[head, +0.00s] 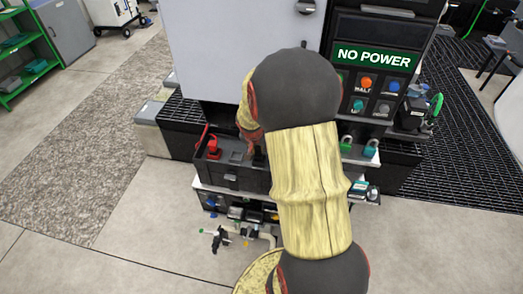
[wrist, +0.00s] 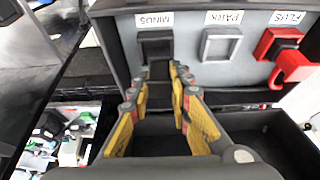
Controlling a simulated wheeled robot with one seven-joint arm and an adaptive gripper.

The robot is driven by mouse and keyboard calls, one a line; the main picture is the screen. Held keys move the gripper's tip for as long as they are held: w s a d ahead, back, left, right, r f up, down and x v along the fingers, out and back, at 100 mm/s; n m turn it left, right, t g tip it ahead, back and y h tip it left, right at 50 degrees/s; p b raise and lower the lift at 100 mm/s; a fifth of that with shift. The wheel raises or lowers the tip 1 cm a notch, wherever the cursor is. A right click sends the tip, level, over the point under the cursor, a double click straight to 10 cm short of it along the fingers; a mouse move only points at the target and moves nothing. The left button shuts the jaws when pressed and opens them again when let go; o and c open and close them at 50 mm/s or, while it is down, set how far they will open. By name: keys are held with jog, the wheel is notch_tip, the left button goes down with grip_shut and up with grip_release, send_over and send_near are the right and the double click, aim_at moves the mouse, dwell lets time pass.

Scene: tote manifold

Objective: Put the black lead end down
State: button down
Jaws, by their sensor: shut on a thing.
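My gripper (wrist: 158,82) is shut on the black lead end (wrist: 159,97), a dark block between the yellow-backed fingers in the wrist view. It is in line with the black square socket labelled MINUS (wrist: 157,46). I cannot tell whether it touches that socket. The grey-framed PARK socket (wrist: 220,44) is empty, to the right of MINUS. A red lead end (wrist: 292,64) sits at the PLUS socket, and it also shows in the head view (head: 213,149). In the head view my arm hides most of my gripper and the black lead end.
The sockets belong to a dark open box (head: 231,179) on a shelf. Its trough lies below my fingers in the wrist view. A cabinet with a NO POWER sign (head: 373,58) stands behind. Small parts (wrist: 68,138) lie on the lower shelf. The floor at left is clear.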

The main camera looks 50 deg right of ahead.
jog(key=shift+s+a+f, duration=0.2)
jog(key=shift+s+f, duration=0.25)
jog(key=shift+f, duration=0.2)
jog(key=c, duration=2)
grip_release()
jog(key=shift+s+f, duration=0.1)
jog(key=shift+c, duration=0.2)
jog(key=o, duration=0.4)
jog(key=shift+d+f, duration=0.15)
jog(key=shift+w+r, duration=0.25)
jog(key=shift+r, duration=0.45)
jog(key=p+v, duration=0.2)
jog(key=v, duration=0.9)
jog(key=a+r+n+t+y, duration=0.15)
jog(key=a+r+n, duration=0.35)
jog(key=a+r, duration=0.7)
jog(key=s+a+r+n+y, duration=0.1)
jog(key=s+a+n, duration=0.1)
jog(key=a, duration=0.4)
jog(key=s+a+r+n+t, duration=0.1)
jog(key=s+a+r+n, duration=0.1)
jog(key=a, duration=0.5)
jog(key=s+a+r+n+t+y, duration=0.1)
jog(key=s+a+n, duration=0.2)
jog(key=s+a, duration=0.3)
jog(key=shift+s+a+r+n+y, duration=0.1)
jog(key=shift+a+r+n+y, duration=0.1)
jog(key=shift+n+y, duration=0.15)
